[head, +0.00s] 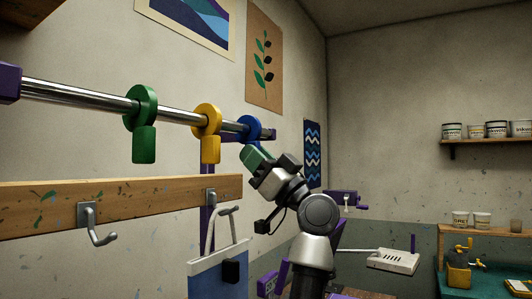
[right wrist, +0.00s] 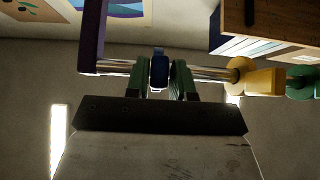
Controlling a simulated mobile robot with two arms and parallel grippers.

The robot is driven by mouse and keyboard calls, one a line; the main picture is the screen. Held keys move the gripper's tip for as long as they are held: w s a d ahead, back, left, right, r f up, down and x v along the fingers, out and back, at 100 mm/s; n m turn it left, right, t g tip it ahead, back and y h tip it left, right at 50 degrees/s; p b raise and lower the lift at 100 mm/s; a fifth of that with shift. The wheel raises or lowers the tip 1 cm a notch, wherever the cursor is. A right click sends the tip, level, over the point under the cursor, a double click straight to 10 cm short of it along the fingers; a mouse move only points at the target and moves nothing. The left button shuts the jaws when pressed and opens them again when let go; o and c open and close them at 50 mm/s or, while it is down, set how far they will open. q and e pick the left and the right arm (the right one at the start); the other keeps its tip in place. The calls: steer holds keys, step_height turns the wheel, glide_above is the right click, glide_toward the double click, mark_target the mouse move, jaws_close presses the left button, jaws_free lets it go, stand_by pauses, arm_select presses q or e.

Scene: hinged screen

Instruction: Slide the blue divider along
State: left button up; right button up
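The blue divider (head: 250,128) hangs on the metal rail (head: 70,94) near its right end, its lower part hidden behind my right gripper. My right gripper (head: 257,155) is up at the divider, with its green fingers pointing at it. In the right wrist view the blue divider (right wrist: 159,68) sits between the two green fingers (right wrist: 160,80), one on each side. I cannot tell whether both fingers press on it. My left gripper is in neither view.
A yellow divider (head: 207,120) and a green divider (head: 142,115) hang further left on the rail. A wooden board with hooks (head: 120,205) runs below. A blue-and-white bag (head: 215,272) hangs there. A purple bracket (head: 9,83) holds the rail's left end.

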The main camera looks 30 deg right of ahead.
steer(key=shift+s+d+f, duration=0.1)
steer(key=shift+c, duration=1.1)
jaws_close()
steer(key=shift+w+d, duration=0.55)
steer(key=shift+d, duration=0.35)
steer(key=shift+w+d, duration=0.55)
steer(key=shift+d, duration=0.35)
steer(key=o, duration=0.7)
jaws_free()
steer(key=shift+d+f, duration=0.1)
steer(key=shift+d, duration=0.05)
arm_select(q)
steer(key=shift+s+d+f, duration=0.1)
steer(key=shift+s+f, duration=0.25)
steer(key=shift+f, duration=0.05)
